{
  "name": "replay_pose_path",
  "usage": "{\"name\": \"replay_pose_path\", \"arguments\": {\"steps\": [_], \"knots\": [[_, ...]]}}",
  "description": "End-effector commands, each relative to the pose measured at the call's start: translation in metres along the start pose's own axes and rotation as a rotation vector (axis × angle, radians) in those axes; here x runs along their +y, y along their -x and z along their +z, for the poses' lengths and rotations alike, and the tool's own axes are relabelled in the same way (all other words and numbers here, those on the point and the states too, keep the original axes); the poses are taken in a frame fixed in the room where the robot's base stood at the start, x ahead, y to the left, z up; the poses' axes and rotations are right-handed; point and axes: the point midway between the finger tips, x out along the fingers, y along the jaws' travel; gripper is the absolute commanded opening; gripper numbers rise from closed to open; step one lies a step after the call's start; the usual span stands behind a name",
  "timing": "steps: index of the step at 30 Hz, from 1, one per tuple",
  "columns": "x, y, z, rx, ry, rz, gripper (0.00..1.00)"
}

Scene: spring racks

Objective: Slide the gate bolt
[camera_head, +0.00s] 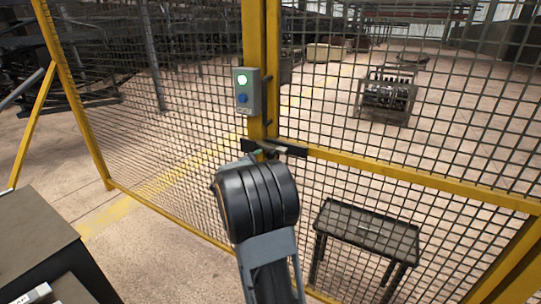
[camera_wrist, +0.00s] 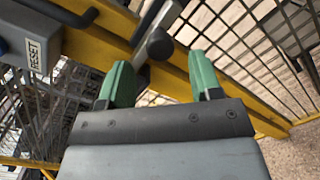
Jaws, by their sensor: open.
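The yellow-framed mesh gate (camera_head: 400,172) stands in front of me. The gate bolt (camera_head: 296,151) is a dark fitting where the gate's crossbar meets the upright post; my arm partly hides it. In the wrist view the bolt shows as a metal bar with a dark round knob (camera_wrist: 160,45). My gripper (camera_wrist: 160,72) has two green fingers, spread apart and empty. The knob and its stem lie between and just beyond the fingertips; I cannot tell whether they touch. In the head view my gripper is mostly hidden behind my arm.
A grey control box (camera_head: 247,91) with a lit green lamp and a blue button is on the post above the bolt. Its RESET label (camera_wrist: 35,54) shows close by at the left. A dark table (camera_head: 368,231) stands behind the mesh; a bench (camera_head: 32,238) is at the left.

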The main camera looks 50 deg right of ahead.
Motion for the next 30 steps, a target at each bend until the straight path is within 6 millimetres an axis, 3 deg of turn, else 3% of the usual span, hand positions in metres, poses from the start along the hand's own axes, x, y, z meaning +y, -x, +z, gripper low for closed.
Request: {"name": "replay_pose_path", "arguments": {"steps": [3,9,23,30], "knots": [[0.000,-0.020,0.001,-0.001,0.000,-0.002,0.59],[0.000,-0.042,0.001,-0.001,-0.001,-0.001,0.59],[0.000,-0.051,0.000,0.000,-0.001,0.000,0.59],[0.000,-0.051,0.000,0.000,-0.001,0.000,0.39]]}}
